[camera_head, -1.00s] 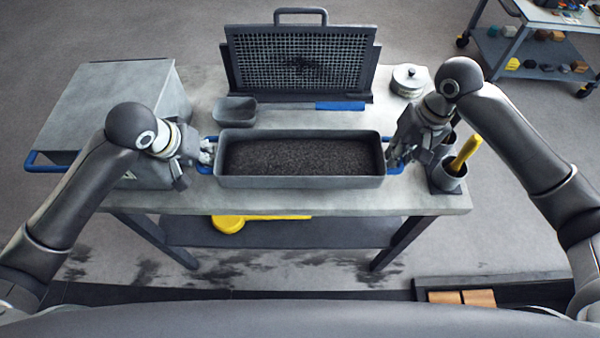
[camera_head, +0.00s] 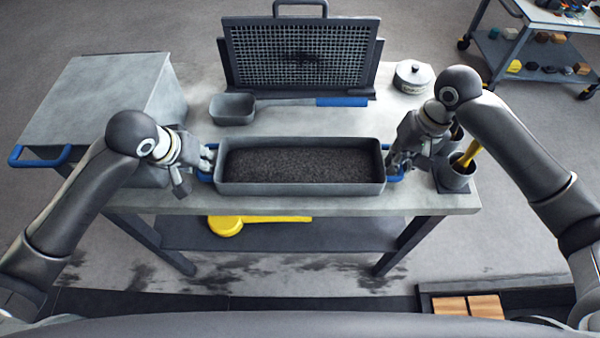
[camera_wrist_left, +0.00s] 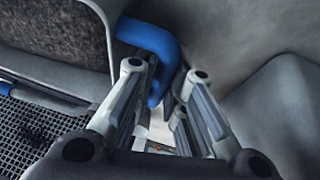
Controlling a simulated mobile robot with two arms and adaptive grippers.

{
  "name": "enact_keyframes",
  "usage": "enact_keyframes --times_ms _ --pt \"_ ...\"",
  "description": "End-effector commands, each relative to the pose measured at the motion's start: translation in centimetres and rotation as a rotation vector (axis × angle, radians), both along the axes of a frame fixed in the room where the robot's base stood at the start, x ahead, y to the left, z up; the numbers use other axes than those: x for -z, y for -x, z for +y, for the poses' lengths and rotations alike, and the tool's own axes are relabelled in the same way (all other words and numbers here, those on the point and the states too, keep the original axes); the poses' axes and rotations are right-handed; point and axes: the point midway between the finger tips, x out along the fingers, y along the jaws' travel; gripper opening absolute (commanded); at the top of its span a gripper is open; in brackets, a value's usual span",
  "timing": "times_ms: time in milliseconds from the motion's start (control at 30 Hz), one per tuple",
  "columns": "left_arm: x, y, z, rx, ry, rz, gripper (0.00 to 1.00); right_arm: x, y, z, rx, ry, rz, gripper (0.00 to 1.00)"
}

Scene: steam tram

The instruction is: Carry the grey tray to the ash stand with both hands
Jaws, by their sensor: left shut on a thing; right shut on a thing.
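The grey tray (camera_head: 300,189), a long box filled with dark ash, is level at the front of the grey worktable, with a blue handle at each end. I cannot tell whether it touches the tabletop. My left gripper (camera_head: 210,163) is shut on its left handle; the blue handle (camera_wrist_left: 150,45) passes between the fingers in the left wrist view. My right gripper (camera_head: 390,168) is shut on the right handle (camera_head: 396,175), partly hidden by the fingers. I cannot identify the ash stand in these views.
Behind the tray are a scoop (camera_head: 233,109) with a blue handle and an upright grate (camera_head: 300,60). A grey box (camera_head: 95,95) stands left. A lidded pot (camera_head: 412,77) and cups (camera_head: 456,177) stand right. A yellow-headed tool (camera_head: 225,226) lies on the lower shelf.

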Motion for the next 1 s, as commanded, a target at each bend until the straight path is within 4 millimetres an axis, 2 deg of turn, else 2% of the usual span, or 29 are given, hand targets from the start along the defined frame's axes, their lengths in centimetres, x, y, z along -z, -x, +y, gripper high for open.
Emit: enact_keyframes --times_ms 33,67,200,667,1000 --pt "0.3 -0.1 0.1 -0.002 -0.002 -0.004 0.0 0.3 -0.1 -0.1 0.002 0.001 -0.002 0.0" --pt "0.3 0.0 0.1 -0.002 -0.002 -0.001 0.14 0.3 0.0 -0.1 0.002 0.002 0.0 0.14" --pt "0.2 0.0 0.1 -0.002 -0.001 0.0 0.32 0.2 0.0 -0.1 0.001 0.002 0.0 0.32" --pt "-0.4 0.0 -0.1 0.001 0.002 0.0 0.34 -0.4 0.0 0.0 0.0 -0.001 -0.001 0.33" --pt "-3.8 0.0 -0.1 0.001 0.002 -0.001 0.34 -3.8 0.0 0.1 -0.001 -0.002 -0.001 0.33"
